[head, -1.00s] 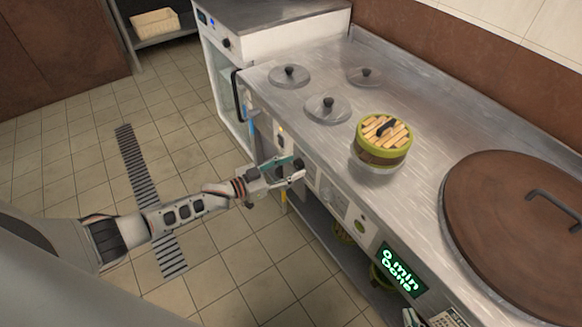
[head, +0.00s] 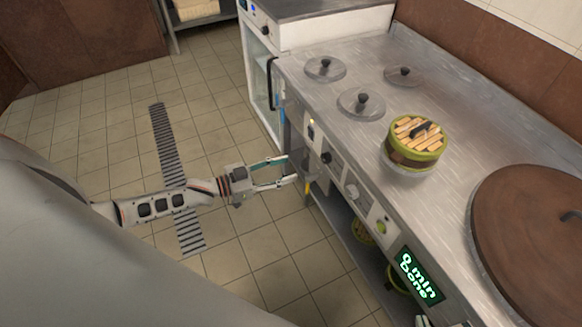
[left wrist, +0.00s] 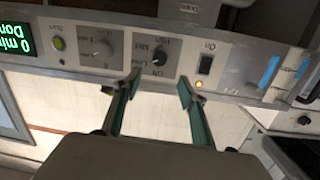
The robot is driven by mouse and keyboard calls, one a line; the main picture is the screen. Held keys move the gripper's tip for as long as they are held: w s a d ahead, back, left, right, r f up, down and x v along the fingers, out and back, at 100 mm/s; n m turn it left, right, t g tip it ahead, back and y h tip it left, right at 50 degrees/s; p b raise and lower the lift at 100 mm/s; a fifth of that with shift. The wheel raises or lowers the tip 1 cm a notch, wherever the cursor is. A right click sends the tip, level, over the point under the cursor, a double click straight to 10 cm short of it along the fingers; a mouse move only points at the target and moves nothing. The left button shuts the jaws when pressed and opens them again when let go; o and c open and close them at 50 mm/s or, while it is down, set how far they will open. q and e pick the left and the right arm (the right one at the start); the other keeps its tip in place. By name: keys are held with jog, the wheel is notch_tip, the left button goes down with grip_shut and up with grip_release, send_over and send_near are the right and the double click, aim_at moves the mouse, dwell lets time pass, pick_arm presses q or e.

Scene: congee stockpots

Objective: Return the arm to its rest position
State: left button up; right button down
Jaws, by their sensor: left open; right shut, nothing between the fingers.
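My left gripper (head: 291,171) is open and empty in the head view, in front of the control panel on the stove's front. In the left wrist view its two fingers (left wrist: 158,88) are apart below the panel, with nothing between them. The panel carries a black knob (left wrist: 160,57), a second grey knob (left wrist: 104,48), a power switch (left wrist: 206,64) beside a lit orange lamp, and a start button (left wrist: 57,43). The display (head: 419,276) reads "0 min Done".
A shelf below holds green-rimmed items (head: 362,231). Tiled floor (head: 100,140) lies free at the left, with a drain grate (head: 166,145).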

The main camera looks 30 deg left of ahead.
pick_arm(q)
jog(key=shift+s+d, duration=0.1)
dwell(0.4)
jog(key=s+d+f+n+y+p, duration=0.2)
jog(key=s+d+n+y+p, duration=0.25)
jog(key=s+d, duration=0.75)
jog(key=s+a+g+y, duration=0.2)
jog(key=s+a+y, duration=0.2)
jog(key=s, duration=0.8)
jog(key=shift+a+f+p, duration=0.25)
jog(key=shift+p, duration=0.05)
pick_arm(e)
jog(key=r, duration=0.2)
jog(key=a+r, duration=0.1)
jog(key=shift+s+r, duration=0.25)
jog(key=shift+s, duration=0.1)
jog(key=shift+a, duration=0.1)
